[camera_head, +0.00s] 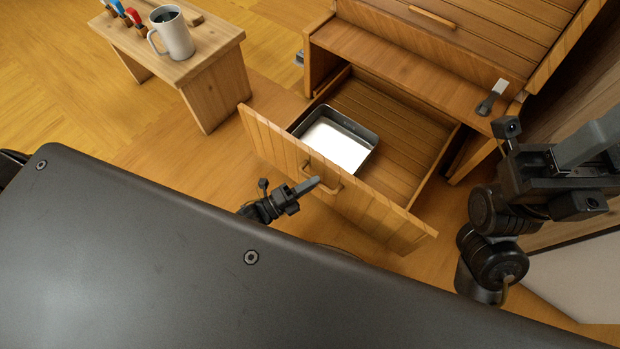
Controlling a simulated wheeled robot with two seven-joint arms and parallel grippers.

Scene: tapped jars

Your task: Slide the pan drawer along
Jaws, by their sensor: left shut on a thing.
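The wooden drawer (385,215) is pulled out from the cabinet, with its front panel towards me. A rectangular metal pan (335,143) with a pale, bright bottom lies in the drawer's left part. A wooden bar handle (327,176) is on the drawer front. My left gripper (308,186) is at that handle and shut on it; the grip itself is partly hidden. My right gripper (580,150) is raised to the right of the drawer, apart from it. Its fingers are seen at an angle that does not show how far apart they are.
The wooden cabinet (405,55) stands behind the drawer, with a dark-ended utensil (491,98) on its ledge. A small wooden bench (205,50) at upper left bears a mug (173,38) of dark liquid and coloured-handled items (118,8). Floor is clear between bench and drawer.

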